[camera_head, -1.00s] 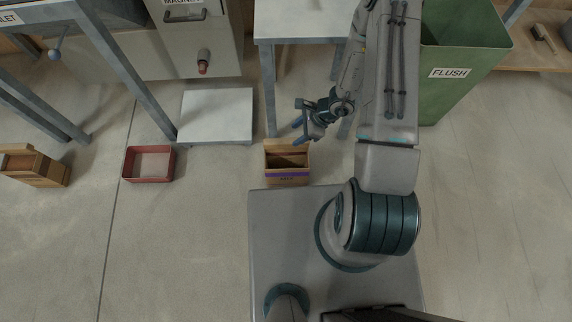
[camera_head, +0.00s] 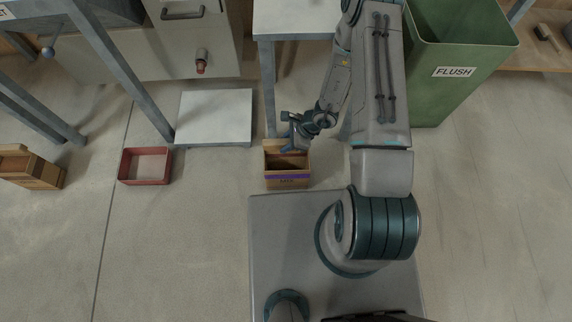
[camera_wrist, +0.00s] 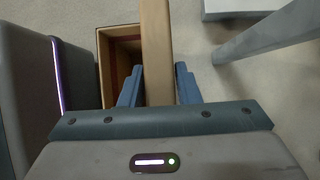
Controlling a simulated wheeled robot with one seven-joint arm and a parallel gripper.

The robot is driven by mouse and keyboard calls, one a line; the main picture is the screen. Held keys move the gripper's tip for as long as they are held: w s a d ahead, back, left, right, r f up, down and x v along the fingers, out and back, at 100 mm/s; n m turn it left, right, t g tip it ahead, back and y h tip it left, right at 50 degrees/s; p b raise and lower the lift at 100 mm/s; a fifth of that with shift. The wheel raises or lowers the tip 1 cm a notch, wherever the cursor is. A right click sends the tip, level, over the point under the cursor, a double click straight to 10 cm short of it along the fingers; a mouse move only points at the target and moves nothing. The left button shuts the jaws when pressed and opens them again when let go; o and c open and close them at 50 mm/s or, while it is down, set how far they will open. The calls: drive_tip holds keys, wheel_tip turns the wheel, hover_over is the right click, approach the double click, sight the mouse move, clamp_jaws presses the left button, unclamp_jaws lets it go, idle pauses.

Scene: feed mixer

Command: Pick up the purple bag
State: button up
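The purple-marked bag (camera_head: 287,181) looks like an open-topped tan box with a purple band on its near side. It stands upright on the floor just beyond my base. My gripper (camera_head: 291,147) is over its far raised edge. In the wrist view, my gripper (camera_wrist: 159,67) is open, with its two blue fingers on either side of a tan upright panel (camera_wrist: 156,40) of the bag. Small gaps seem to show beside the panel. The bag's dark, open inside (camera_wrist: 122,60) shows to the left. The purple band is not visible in the wrist view.
A red tray (camera_head: 122,170) and another tan box (camera_head: 36,170) lie on the floor to the left. A pale low platform (camera_head: 213,115) and table legs (camera_head: 268,90) stand beyond the bag. A green FLUSH bin (camera_head: 440,95) stands right.

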clamp_jaws()
drive_tip(key=shift+r, duration=0.15)
